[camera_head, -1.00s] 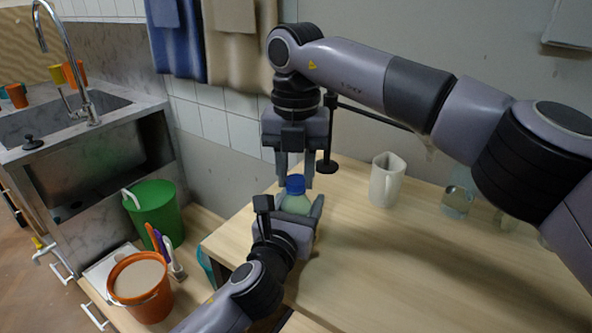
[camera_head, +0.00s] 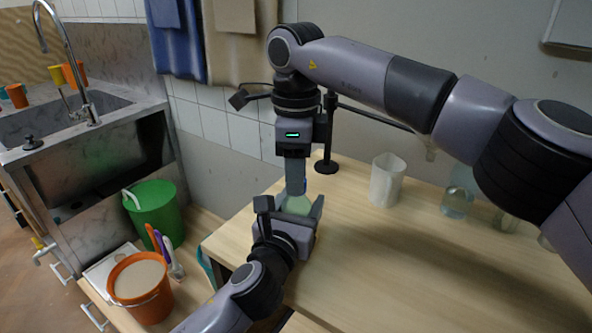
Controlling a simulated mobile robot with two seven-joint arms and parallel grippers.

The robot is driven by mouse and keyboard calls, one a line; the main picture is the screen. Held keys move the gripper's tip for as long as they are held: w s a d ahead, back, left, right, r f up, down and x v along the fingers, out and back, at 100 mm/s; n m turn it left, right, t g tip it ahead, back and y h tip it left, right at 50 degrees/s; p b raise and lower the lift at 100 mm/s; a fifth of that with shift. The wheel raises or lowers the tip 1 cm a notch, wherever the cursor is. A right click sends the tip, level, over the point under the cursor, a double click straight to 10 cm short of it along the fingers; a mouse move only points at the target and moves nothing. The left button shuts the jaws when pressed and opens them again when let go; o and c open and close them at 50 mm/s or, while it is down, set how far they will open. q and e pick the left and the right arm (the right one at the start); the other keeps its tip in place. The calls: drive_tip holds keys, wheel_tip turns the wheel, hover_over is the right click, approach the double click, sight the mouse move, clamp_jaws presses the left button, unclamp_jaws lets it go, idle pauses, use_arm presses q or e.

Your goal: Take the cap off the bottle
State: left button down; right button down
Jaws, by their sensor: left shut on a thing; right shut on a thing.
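The bottle (camera_head: 298,205) is pale green and stands upright at the near left part of the wooden table. My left gripper (camera_head: 291,206) is shut on the bottle's body from the front, one finger on each side. My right gripper (camera_head: 296,186) points straight down from above and is shut on the blue cap (camera_head: 304,185) at the bottle's top. One right finger hides most of the cap, so only a thin blue sliver shows. Whether the cap has loosened cannot be seen.
A white mug (camera_head: 386,181) and a clear glass vessel (camera_head: 457,201) stand to the right on the table (camera_head: 400,265). A black stand (camera_head: 327,166) is close behind the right gripper. An orange bucket (camera_head: 139,290) and a green bucket (camera_head: 154,212) are lower left.

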drive_tip(key=n, duration=0.4)
drive_tip(key=shift+n, duration=0.4)
drive_tip(key=n, duration=1.2)
drive_tip(key=shift+r, duration=0.25)
drive_tip(key=shift+r, duration=0.9)
